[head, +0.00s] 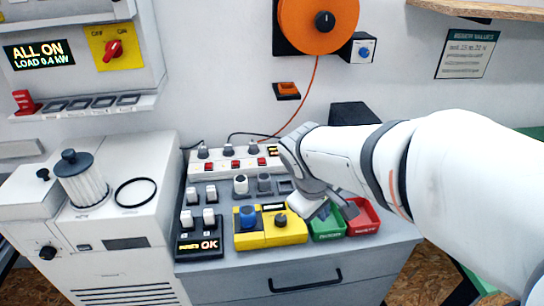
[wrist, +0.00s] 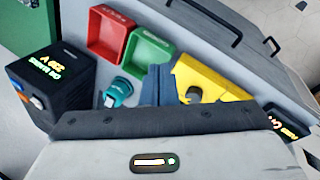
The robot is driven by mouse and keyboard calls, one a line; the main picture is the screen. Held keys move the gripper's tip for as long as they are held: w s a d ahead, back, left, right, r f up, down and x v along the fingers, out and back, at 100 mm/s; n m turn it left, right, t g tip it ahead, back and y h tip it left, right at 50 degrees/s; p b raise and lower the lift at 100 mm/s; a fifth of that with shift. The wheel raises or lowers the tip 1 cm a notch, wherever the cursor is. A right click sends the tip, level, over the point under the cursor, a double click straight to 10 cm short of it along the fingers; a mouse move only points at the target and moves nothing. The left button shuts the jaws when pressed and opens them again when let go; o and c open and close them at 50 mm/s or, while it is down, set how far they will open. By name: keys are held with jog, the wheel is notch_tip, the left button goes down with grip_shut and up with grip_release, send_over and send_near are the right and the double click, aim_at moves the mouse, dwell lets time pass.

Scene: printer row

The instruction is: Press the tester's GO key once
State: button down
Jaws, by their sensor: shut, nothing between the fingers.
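A yellow box (head: 270,236), which may be the tester, sits near the front of the grey bench top. It carries a blue round cap (head: 248,215), a dark knob (head: 281,220) and a small dark display. A GO label is not readable. My gripper (head: 322,206) is over the bench just right of the yellow box, near the green tray. In the wrist view my gripper (wrist: 157,86) is shut and empty, beside the yellow box (wrist: 212,79) and its dark knob (wrist: 194,94). The blue cap is hidden there.
A green tray (head: 327,236) and a red tray (head: 365,231) stand right of the yellow box. A black unit (head: 200,250) reading OK is at its left. Sockets and a switch strip (head: 233,167) line the back. A teal-topped part (wrist: 120,92) stands near my fingers.

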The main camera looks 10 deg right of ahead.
jog(key=w+a+n+t+h, duration=0.3)
jog(key=w+n, duration=0.7)
jog(key=w, duration=0.4)
jog(key=shift+a+h, duration=0.25)
jog(key=shift+h, duration=0.25)
jog(key=shift+f, duration=0.2)
notch_tip(320, 180, down, 9)
jog(key=b, duration=0.6)
jog(key=shift+r+b, duration=0.2)
jog(key=shift+b, duration=0.1)
dwell(0.3)
jog(key=shift+f+b, duration=0.4)
jog(key=shift+b, duration=0.05)
